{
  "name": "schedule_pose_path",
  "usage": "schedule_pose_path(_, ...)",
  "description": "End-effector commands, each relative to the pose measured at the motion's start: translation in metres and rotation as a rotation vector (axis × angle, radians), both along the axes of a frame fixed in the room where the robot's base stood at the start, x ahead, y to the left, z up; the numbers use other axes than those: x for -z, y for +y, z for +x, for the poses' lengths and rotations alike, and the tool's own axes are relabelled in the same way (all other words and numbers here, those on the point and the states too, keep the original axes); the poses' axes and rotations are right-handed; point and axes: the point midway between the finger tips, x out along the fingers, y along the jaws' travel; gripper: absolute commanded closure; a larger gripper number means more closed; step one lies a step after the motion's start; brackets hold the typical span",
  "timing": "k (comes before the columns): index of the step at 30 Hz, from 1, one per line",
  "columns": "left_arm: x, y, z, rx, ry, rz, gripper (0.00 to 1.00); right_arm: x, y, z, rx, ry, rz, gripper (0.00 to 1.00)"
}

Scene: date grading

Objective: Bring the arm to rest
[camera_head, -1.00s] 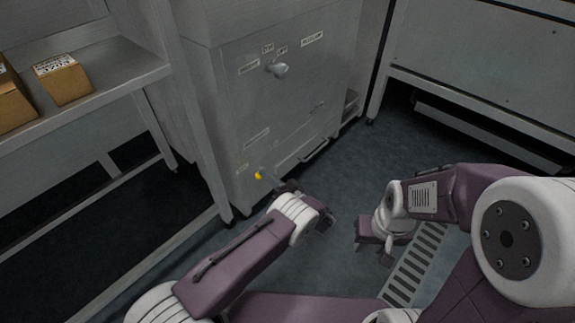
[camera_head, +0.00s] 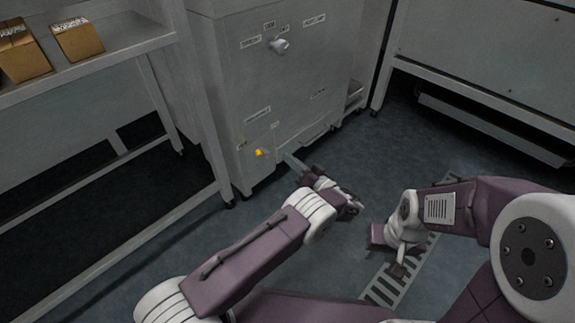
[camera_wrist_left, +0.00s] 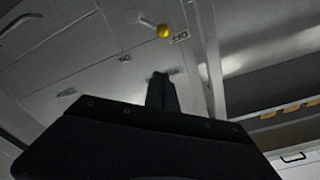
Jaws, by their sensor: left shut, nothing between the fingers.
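My left gripper (camera_head: 287,158) is shut and empty. It points at the lower front of a grey metal machine (camera_head: 232,90), to the right of a yellow knob (camera_head: 259,153), with a visible gap between them in the head view. In the left wrist view my shut fingers (camera_wrist_left: 160,78) stand below the yellow knob (camera_wrist_left: 163,31), which sits on the end of a short lever beside an OFF label (camera_wrist_left: 181,37). My right gripper (camera_head: 398,268) hangs low over the floor on the right; its fingers are too small to tell open or shut.
A grey shelf (camera_head: 120,60) with cardboard boxes (camera_head: 77,40) stands at the left. A silver handle (camera_head: 278,45) sticks out of the machine's upper front. A grey bench (camera_head: 480,85) stands at the back right. A slatted floor grate (camera_head: 385,288) lies under my right arm. The dark floor between is clear.

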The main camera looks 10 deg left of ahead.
Motion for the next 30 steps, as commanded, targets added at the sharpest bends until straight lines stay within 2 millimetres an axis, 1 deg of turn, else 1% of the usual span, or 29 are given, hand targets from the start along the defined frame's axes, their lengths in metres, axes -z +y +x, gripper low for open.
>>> schedule_pose_path(1, 0.002, -0.001, 0.0, -0.001, -0.001, -0.002, 1.0, 0.004, 0.0, 0.0, 0.0, 0.0, 0.0, 0.64)
schedule_pose_path(3, 0.001, -0.001, 0.001, -0.001, -0.001, -0.002, 1.0, 0.004, 0.0, 0.0, 0.0, -0.001, 0.0, 0.64)
schedule_pose_path(19, 0.0, -0.001, 0.001, -0.002, -0.001, 0.0, 1.0, 0.004, 0.0, 0.0, 0.0, 0.0, 0.0, 0.64)
schedule_pose_path(20, -0.002, 0.001, 0.001, -0.006, 0.0, 0.0, 1.0, 0.002, 0.0, 0.0, 0.0, 0.0, 0.0, 0.64)
schedule_pose_path(21, -0.009, 0.007, 0.003, -0.019, -0.003, -0.001, 1.0, -0.004, 0.0, 0.0, 0.0, 0.0, 0.0, 0.64)
schedule_pose_path(22, -0.019, 0.012, 0.006, -0.032, -0.012, -0.009, 1.0, -0.008, 0.0, 0.0, 0.0, 0.0, 0.0, 0.64)
schedule_pose_path(23, -0.034, 0.019, 0.01, -0.048, -0.028, -0.021, 1.0, -0.014, 0.0, 0.0, 0.0, 0.0, 0.0, 0.64)
schedule_pose_path(26, -0.109, 0.05, 0.024, -0.118, -0.112, -0.081, 1.0, -0.035, 0.0, 0.0, 0.0, 0.0, 0.0, 0.64)
schedule_pose_path(27, -0.144, 0.07, 0.026, -0.158, -0.141, -0.1, 1.0, -0.045, 0.0, 0.0, 0.0, 0.0, 0.0, 0.64)
schedule_pose_path(29, -0.191, 0.106, 0.019, -0.241, -0.159, -0.143, 1.0, -0.06, 0.0, 0.0, 0.0, -0.001, 0.0, 0.64)
schedule_pose_path(30, -0.218, 0.133, 0.009, -0.305, -0.155, -0.188, 1.0, -0.072, 0.0, 0.0, 0.0, -0.001, 0.0, 0.64)
